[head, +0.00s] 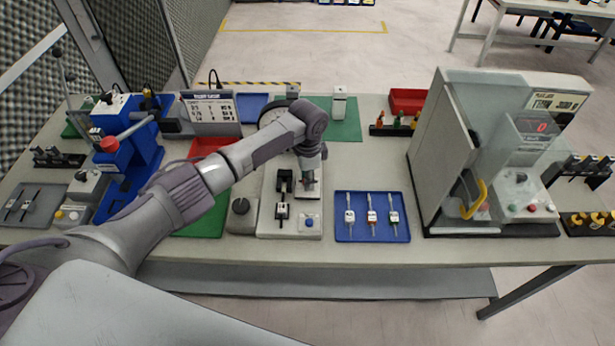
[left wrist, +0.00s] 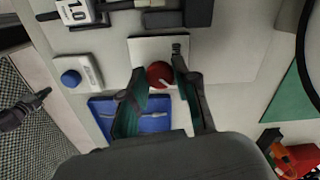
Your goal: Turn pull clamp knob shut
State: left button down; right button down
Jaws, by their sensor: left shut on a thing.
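The red knob (left wrist: 160,74) with a pale pointer line shows in the left wrist view, beside a whitish plate (left wrist: 150,47) on the pale fixture base. My left gripper (left wrist: 159,70) points down with its two fingers on either side of the knob, shut on it. In the head view my left gripper (head: 309,188) is over the right part of the fixture base (head: 265,225), and hides most of the knob. A dark clamp-like part (head: 283,190) stands left of it. My right gripper is not in view.
A blue tray (head: 345,236) with three tagged pieces lies just right of the fixture. A tall clear-fronted machine (head: 440,130) stands further right; a blue press (head: 140,150) stands left.

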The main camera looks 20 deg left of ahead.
pick_arm(q)
jog(key=shift+w+r, duration=0.1)
dwell(0.4)
jog(key=c, duration=0.9)
grip_release()
jog(key=shift+o, duration=0.2)
notch_tip(320, 180, up, 12)
